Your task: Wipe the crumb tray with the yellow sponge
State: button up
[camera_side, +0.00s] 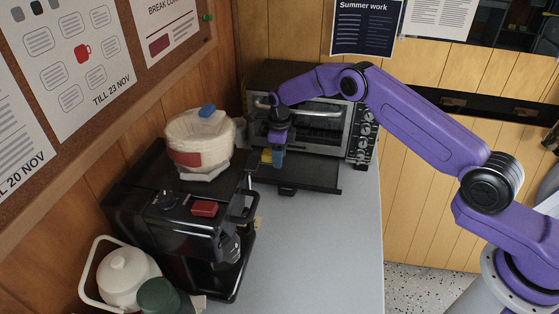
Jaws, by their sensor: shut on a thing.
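The crumb tray (312,181) is a flat dark tray sticking out at the front of the toaster oven (357,143). My gripper (278,152) points down over the left part of the tray. It is shut on the yellow sponge (267,157), of which only a small yellow piece shows. The sponge is at or just above the tray's left side; I cannot tell whether it touches. The fingertips are small and partly hidden.
A black coffee machine (150,226) stands to the left, with a cream and red container (214,139) on top. A white teapot (126,272) and a dark green object (159,296) are at the front left. The grey counter (325,255) is clear before the tray.

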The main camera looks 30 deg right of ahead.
jog(key=shift+r, duration=0.7)
jog(key=shift+r, duration=1.5)
